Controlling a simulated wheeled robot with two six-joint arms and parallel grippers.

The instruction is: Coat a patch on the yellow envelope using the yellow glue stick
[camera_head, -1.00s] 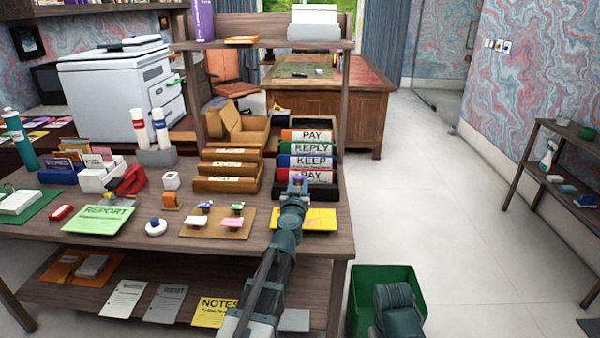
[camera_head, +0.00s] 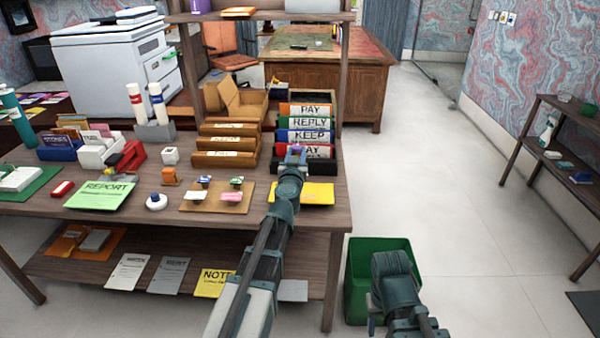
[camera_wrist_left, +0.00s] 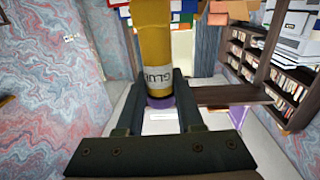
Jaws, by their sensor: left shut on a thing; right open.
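The yellow envelope (camera_head: 316,194) lies flat near the right front of the wooden desk, partly covered by my left arm. My left gripper (camera_head: 294,157) appears over the envelope's far side, in front of the file rack. It is shut on the yellow glue stick (camera_wrist_left: 165,45), whose "GLUE" label and purple end show between the fingers in the left wrist view. I cannot tell whether the stick touches the envelope. Of my right arm only dark links show at the lower right; its fingers are not visible.
A rack of coloured binders (camera_head: 305,135) stands behind the envelope, with wooden trays (camera_head: 226,143) left of it. A stamp board (camera_head: 217,196) lies close left of the envelope. A green bin (camera_head: 357,285) stands on the floor. Open floor lies to the right.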

